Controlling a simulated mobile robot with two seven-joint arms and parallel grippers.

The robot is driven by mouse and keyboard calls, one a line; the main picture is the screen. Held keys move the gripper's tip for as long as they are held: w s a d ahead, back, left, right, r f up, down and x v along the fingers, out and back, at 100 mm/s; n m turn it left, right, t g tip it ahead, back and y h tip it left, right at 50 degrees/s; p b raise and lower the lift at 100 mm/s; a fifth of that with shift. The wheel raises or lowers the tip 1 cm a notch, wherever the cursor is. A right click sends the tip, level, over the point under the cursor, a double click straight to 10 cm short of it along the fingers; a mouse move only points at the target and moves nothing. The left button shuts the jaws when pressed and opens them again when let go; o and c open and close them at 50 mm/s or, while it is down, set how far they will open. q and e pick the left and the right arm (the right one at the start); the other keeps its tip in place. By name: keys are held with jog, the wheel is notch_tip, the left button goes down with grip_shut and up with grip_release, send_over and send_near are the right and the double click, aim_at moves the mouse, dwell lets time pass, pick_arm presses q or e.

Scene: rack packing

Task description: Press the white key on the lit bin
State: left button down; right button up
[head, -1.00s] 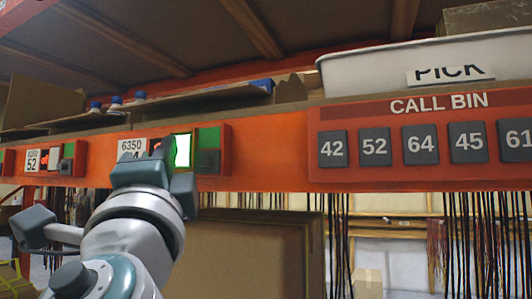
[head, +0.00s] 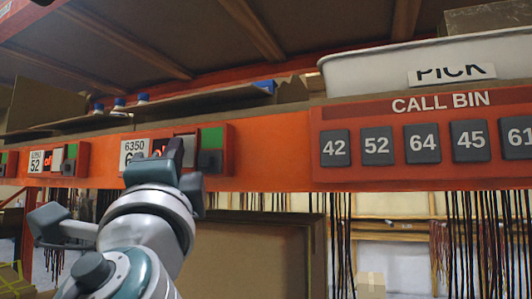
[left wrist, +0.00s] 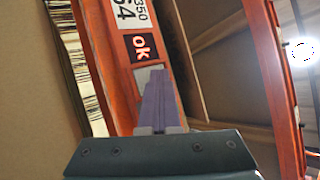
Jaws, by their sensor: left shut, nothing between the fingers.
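In the head view, the bin module labelled 6350 (head: 134,145) sits on the orange beam, with a green patch (head: 211,138) at its right. Its white key (head: 186,139) looks dull grey and is partly hidden by my left gripper (head: 170,152).
Cables hang below the beam.

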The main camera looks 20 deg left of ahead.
pick_arm(q)
jog(key=shift+s, duration=0.8)
jog(key=shift+s+a, duration=0.15)
jog(key=shift+s, duration=1.1)
jog(key=shift+s+a, duration=0.1)
jog(key=shift+s, duration=1.15)
